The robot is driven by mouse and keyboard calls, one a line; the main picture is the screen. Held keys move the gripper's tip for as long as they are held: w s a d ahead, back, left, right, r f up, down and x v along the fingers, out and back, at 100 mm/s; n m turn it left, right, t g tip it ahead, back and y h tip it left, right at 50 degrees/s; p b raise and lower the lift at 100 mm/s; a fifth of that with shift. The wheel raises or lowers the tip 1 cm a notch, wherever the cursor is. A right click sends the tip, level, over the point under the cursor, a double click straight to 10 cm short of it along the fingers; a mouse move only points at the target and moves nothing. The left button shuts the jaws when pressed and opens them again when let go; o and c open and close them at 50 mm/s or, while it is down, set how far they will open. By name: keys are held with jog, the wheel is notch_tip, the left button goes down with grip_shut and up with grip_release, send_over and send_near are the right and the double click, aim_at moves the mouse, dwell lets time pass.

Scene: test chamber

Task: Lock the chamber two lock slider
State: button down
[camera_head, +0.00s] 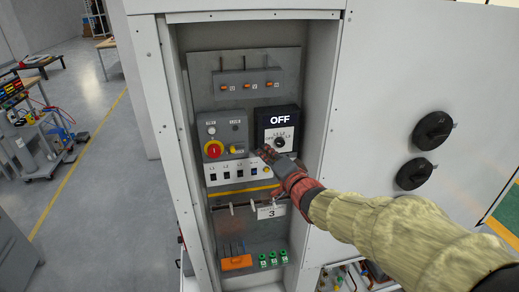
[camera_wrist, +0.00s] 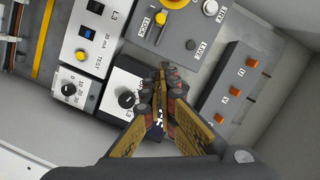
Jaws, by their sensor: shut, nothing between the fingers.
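The lock slider, a small yellow knob (camera_head: 237,151), sits on the right part of a grey control box (camera_head: 226,128) inside the open cabinet. In the wrist view the yellow knob (camera_wrist: 161,18) lies in a slot beside LOCK lettering. Its exact lock position is hard to tell. My gripper (camera_head: 265,153) is shut and empty, to the right of the slider in the head view and in front of the OFF panel's lower part. In the wrist view my gripper's fingertips (camera_wrist: 164,72) are together, apart from the knob and below it.
The OFF panel (camera_head: 280,116) with a black dial (camera_head: 279,142) is close to my fingers. A red and yellow rotary switch (camera_head: 213,149) is left of the slider. A switch row (camera_head: 226,174) lies below. The cabinet's left wall (camera_head: 165,100) and the open door (camera_head: 400,80) flank the opening.

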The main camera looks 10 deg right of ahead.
jog(key=shift+v, duration=1.15)
jog(key=shift+a, duration=0.15)
